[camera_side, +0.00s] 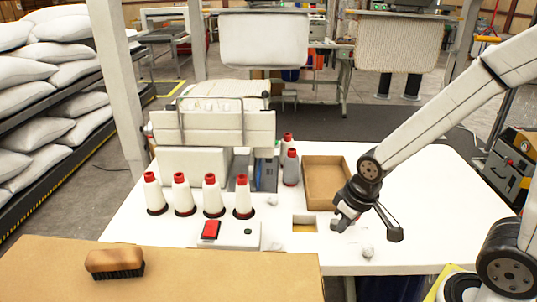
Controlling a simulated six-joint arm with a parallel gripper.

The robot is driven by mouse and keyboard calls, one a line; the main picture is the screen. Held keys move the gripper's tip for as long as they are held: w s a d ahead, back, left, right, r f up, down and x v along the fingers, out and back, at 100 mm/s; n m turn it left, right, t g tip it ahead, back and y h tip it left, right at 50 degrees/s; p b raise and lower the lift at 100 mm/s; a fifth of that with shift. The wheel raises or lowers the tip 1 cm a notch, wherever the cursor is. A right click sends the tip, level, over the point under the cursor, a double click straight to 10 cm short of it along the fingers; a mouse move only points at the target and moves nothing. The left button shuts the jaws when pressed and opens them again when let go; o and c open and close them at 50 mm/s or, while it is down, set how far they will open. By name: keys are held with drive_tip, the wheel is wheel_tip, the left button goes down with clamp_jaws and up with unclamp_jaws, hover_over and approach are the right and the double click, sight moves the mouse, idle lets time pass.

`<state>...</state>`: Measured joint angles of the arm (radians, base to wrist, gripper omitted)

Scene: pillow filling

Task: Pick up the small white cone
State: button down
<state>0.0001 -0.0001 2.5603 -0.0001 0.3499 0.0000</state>
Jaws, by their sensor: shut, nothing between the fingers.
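Several white cones with red tops and dark bases stand upright in a row on the white table, from the leftmost cone (153,193) to the rightmost cone (243,198). I cannot tell which of them the small white cone is. Another red-topped cone (291,168), greyer in colour, stands further back. My gripper (339,224) is low over the table, right of the row and well apart from it. It is shut and empty. A small pale lump (367,252) lies on the table just in front of it, too small to identify.
An open cardboard tray (325,163) stands behind my gripper. A small yellowish box (304,223) is left of it. A control box with a red switch (210,230) sits before the cones. A brush (115,263) lies on the brown surface (215,270) in front. The table's right side (440,205) is clear.

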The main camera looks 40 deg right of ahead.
drive_tip(key=shift+c, duration=0.6)
unclamp_jaws()
wheel_tip(320, 180, up, 6)
drive_tip(key=m+g+y, duration=0.2)
drive_tip(key=m, duration=1.5)
hover_over(242, 176)
drive_tip(key=s+d, duration=0.1)
drive_tip(key=shift+s+f, duration=0.1)
drive_tip(key=shift+s, duration=0.05)
drive_tip(key=shift+w+a+m+g, duration=0.25)
drive_tip(key=shift+w+m, duration=0.25)
drive_tip(key=shift+w, duration=0.25)
drive_tip(key=shift+s+a+f, duration=0.1)
drive_tip(key=shift+a+f, duration=0.05)
drive_tip(key=shift+f, duration=1.1)
drive_tip(key=shift+a+f, duration=0.15)
drive_tip(key=shift+f, duration=1.05)
drive_tip(key=shift+s+a+f, duration=0.1)
drive_tip(key=shift+a+f, duration=0.05)
drive_tip(key=shift+f, duration=1.1)
